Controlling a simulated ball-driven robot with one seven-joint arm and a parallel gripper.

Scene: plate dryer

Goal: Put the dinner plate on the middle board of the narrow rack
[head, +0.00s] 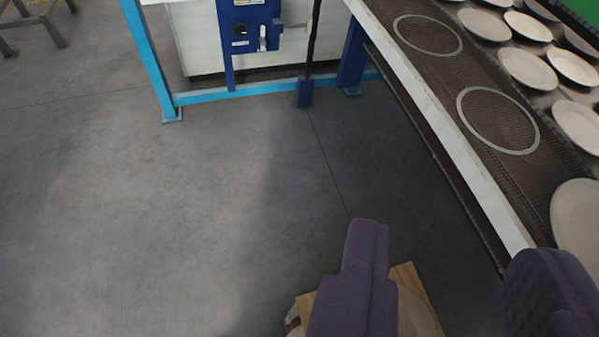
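My gripper (452,245) shows as two dark purple fingers at the bottom right. They stand wide apart with nothing held between their tips. A large pale plate (578,228) lies on the mesh conveyor at the right edge, partly cut off and partly behind the right finger. Most of both is hidden or out of frame. I cannot tell whether this board belongs to the narrow rack. No middle board can be made out.
The mesh conveyor (455,75) with a white side rail runs down the right side. A blue frame (240,93) and a white machine (200,40) stand at the back. The grey floor at left is clear.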

